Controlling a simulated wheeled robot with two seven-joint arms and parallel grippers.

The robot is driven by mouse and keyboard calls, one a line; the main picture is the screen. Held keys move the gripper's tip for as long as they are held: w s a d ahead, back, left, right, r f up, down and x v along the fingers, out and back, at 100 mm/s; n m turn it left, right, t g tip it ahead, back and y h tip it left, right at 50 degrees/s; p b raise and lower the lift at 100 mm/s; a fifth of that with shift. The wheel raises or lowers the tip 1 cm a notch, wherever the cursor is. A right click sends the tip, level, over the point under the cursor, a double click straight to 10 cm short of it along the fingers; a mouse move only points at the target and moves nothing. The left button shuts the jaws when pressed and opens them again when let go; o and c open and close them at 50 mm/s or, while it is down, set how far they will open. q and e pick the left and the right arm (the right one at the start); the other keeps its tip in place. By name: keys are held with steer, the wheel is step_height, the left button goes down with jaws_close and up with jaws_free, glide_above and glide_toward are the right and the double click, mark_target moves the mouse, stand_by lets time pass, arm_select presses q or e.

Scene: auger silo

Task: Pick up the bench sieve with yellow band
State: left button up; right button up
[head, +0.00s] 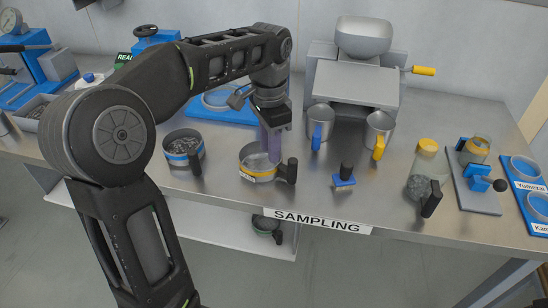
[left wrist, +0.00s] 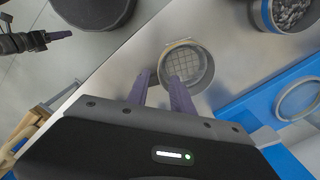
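The bench sieve with the yellow band (head: 258,174) stands on the steel bench, its black handle (head: 291,170) toward the right. In the left wrist view its round mesh (left wrist: 188,62) shows just beyond my fingers. My left gripper (head: 273,148) points down over the sieve's right side.
A blue-banded sieve (head: 181,154) with dark grains stands to the left. Blue-handled (head: 318,122) and yellow-handled (head: 379,129) metal cups stand behind right. A blue stamp-like tool (head: 344,179) lies to the right, and a jar (head: 425,175) farther right. The bench's front edge is close.

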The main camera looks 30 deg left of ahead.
mark_target(271, 170)
arm_select(q)
steer(key=shift+s+r, duration=0.1)
steer(key=shift+s, duration=0.15)
steer(key=shift+w+f, duration=0.1)
steer(key=shift+f, duration=1.25)
steer(key=shift+w+d+f+p, duration=0.1)
steer(key=shift+f+p, duration=0.25)
steer(key=shift+f, duration=2.25)
jaws_close()
